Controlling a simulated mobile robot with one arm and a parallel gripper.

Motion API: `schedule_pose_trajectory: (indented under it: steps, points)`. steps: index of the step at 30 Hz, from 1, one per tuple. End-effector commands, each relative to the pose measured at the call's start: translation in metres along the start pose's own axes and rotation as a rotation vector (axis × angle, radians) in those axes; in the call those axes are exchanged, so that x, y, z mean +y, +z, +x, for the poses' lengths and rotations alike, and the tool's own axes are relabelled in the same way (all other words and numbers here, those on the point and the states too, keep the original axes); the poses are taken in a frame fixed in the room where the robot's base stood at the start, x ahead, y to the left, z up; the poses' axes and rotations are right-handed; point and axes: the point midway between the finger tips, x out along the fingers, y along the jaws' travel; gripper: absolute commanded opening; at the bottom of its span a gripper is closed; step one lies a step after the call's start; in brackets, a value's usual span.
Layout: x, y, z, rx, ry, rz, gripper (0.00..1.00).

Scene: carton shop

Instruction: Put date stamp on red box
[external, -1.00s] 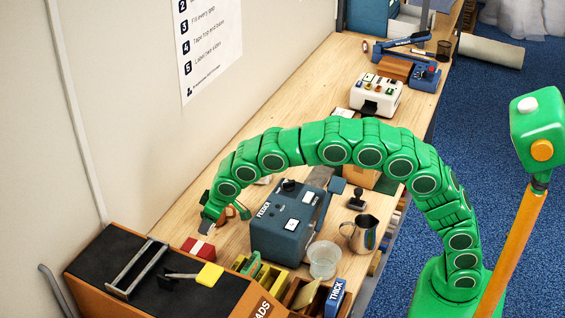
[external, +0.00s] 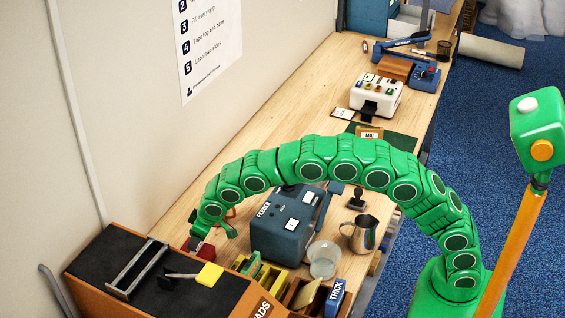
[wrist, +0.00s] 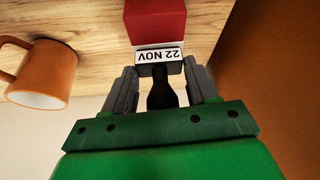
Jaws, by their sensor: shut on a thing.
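My gripper (wrist: 163,90) is shut on the black handle of the date stamp (wrist: 159,57), whose white plate reads "22 NOV". The red box (wrist: 155,20) lies just beyond the stamp in the wrist view, and the stamp's end overlaps its near edge in the picture. I cannot tell whether they touch. The stamp itself is hidden there.
An orange mug (wrist: 38,75) lies left of my gripper in the wrist view. A blue feeder machine (external: 285,225), a clear cup (external: 323,260) and a metal jug (external: 362,234) stand to the right. Another black stamp (external: 357,200) stands behind the jug. A black-topped unit (external: 125,250) is in front.

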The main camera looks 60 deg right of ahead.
Motion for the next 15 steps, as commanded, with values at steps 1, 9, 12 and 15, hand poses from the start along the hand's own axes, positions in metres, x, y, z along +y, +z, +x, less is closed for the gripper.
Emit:
schedule_pose_trajectory:
  steps: [1, 9, 12, 15]
  points:
    - [-0.0001, 0.0011, 0.0024, 0.0, 0.0, 0.0, 0.27]
    - [-0.0002, 0.0012, 0.0031, 0.001, 0.0, 0.0, 0.27]
    - [-0.0002, 0.0022, 0.0054, 0.001, 0.0, -0.001, 0.27]
    - [-0.0003, 0.0021, 0.0053, 0.002, 0.0, -0.001, 0.69]
